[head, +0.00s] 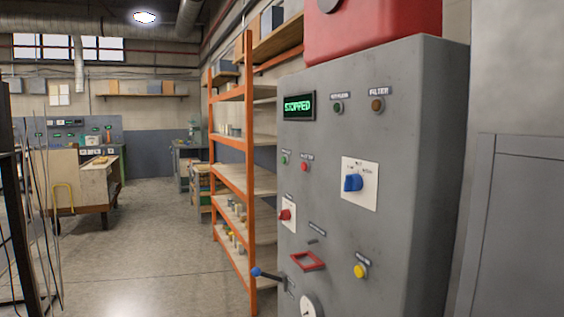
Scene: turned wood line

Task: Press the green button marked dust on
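A grey control cabinet (399,222) stands at the right in the head view. A small green button (285,160) is on the left of its front, and its label is too small to read. A red button (305,167) is just to its right. A dark green round lamp or button (338,108) sits higher up, with a label I cannot read surely. Neither of my grippers is in view.
The front also carries a blue knob (353,183), a red switch (286,215), a yellow button (360,271), a red frame (308,261), a blue-knobbed lever (266,273) and a gauge (311,307). An orange shelf rack (249,150) stands left of the cabinet.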

